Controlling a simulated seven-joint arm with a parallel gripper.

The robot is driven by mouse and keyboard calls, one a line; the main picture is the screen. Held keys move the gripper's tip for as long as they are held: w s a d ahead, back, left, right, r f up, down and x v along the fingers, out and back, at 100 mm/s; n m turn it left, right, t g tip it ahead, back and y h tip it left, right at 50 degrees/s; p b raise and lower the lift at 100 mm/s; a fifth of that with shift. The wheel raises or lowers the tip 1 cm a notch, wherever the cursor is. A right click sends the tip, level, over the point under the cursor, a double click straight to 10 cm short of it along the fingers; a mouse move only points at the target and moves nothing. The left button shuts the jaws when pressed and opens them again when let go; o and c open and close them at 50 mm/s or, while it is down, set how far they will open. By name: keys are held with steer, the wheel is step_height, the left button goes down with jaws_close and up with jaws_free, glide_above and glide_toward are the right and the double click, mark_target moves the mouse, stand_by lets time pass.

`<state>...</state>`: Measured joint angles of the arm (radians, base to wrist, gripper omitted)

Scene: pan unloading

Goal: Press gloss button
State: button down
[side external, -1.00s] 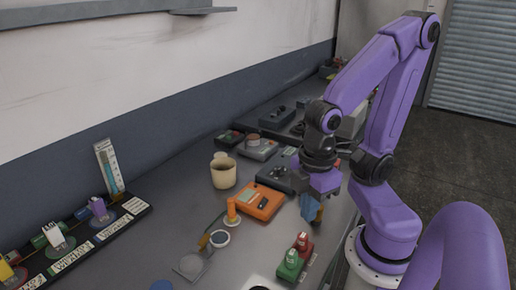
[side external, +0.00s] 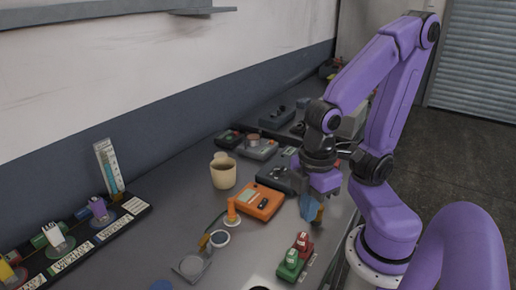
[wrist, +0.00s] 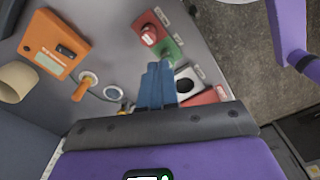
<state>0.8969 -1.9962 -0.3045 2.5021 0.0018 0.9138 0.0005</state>
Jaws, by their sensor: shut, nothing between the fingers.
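I cannot read the word gloss on anything. An orange boxy device (side external: 258,201) lies flat on the bench, left of my gripper in the side view. Its top carries a dark raised block and a pale display. It also shows at the upper left of the wrist view (wrist: 47,36). My gripper (side external: 309,212) has blue fingers, pointing down above the bench to the right of the orange device and apart from it. In the wrist view the blue fingers (wrist: 155,82) are together with nothing between them. Small lettering on the device is too blurred to read.
An orange knob on a stand (side external: 232,213), a round white-rimmed disc (side external: 220,238) and a beige mug (side external: 223,173) stand near the device. Red (side external: 303,243) and green (side external: 290,264) blocks lie toward the front. Dark grey devices (side external: 275,176) sit behind.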

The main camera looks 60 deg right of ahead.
steer(key=shift+w, duration=0.1)
steer(key=w+m+y, duration=0.3)
steer(key=w+m, duration=0.9)
steer(key=w, duration=0.1)
steer(key=w+d+r+m+t+y, duration=0.1)
steer(key=w+d+m, duration=0.3)
steer(key=w+m, duration=0.15)
steer(key=w+d+m+t+y, duration=0.1)
steer(key=w+d+m, duration=0.3)
steer(key=w, duration=0.3)
steer(key=w+d+m+t, duration=0.2)
steer(key=w+d+m, duration=0.15)
steer(key=d, duration=0.35)
steer(key=w+d+m+t, duration=0.1)
steer(key=w+d+m, duration=0.25)
steer(key=d, duration=0.35)
steer(key=s+d+m+t+h, duration=0.1)
steer(key=d+m+t+h, duration=0.2)
steer(key=d+m, duration=0.6)
steer(key=d, duration=1)
steer(key=shift+s+d+f+t+h, duration=0.15)
steer(key=shift+s+f+t+h, duration=0.15)
steer(key=shift+t, duration=0.1)
glide_above(274, 145)
steer(key=shift+w+d+f, duration=0.1)
steer(key=shift+f, duration=4.3)
